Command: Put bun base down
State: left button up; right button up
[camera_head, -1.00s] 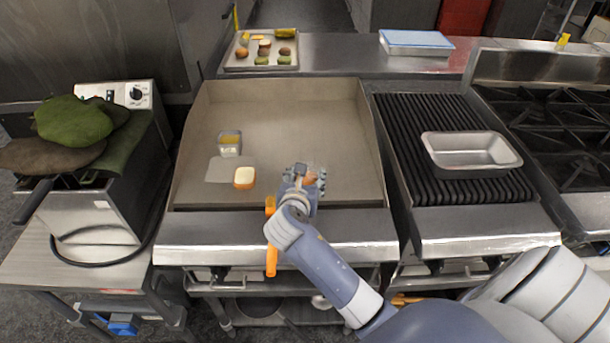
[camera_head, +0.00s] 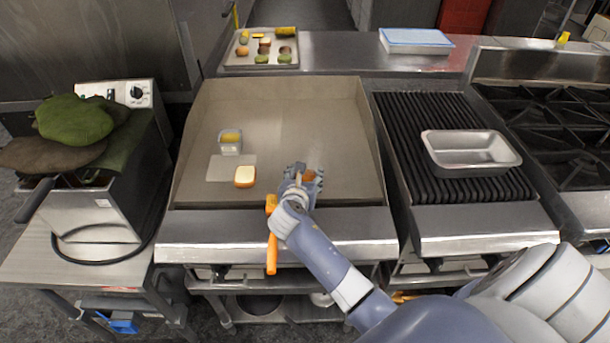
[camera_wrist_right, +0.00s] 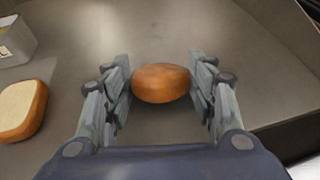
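The bun base (camera_head: 308,175) is a small rounded brown piece at my right gripper (camera_head: 303,172), over the front right part of the griddle (camera_head: 300,115). In the right wrist view the bun base (camera_wrist_right: 161,83) fills the space between the two fingers of the right gripper (camera_wrist_right: 161,88), which meet its left and right sides. Whether its underside touches the griddle is hard to tell. Another bun piece (camera_head: 245,176) with a pale top and orange-brown side lies on the griddle to the left; it also shows in the wrist view (camera_wrist_right: 20,110). My left gripper is out of view.
A small container with yellow content (camera_head: 230,143) stands behind a flat pale sheet (camera_head: 222,170) on the griddle. A tray of food pieces (camera_head: 235,62) is on the back ledge. An orange-handled tool (camera_head: 271,250) is at the front edge. A metal pan (camera_head: 470,152) sits on the grill right.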

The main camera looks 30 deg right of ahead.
jog(key=o, duration=0.4)
jog(key=shift+r, duration=0.2)
jog(key=v, duration=1.2)
jog(key=shift+f, duration=0.1)
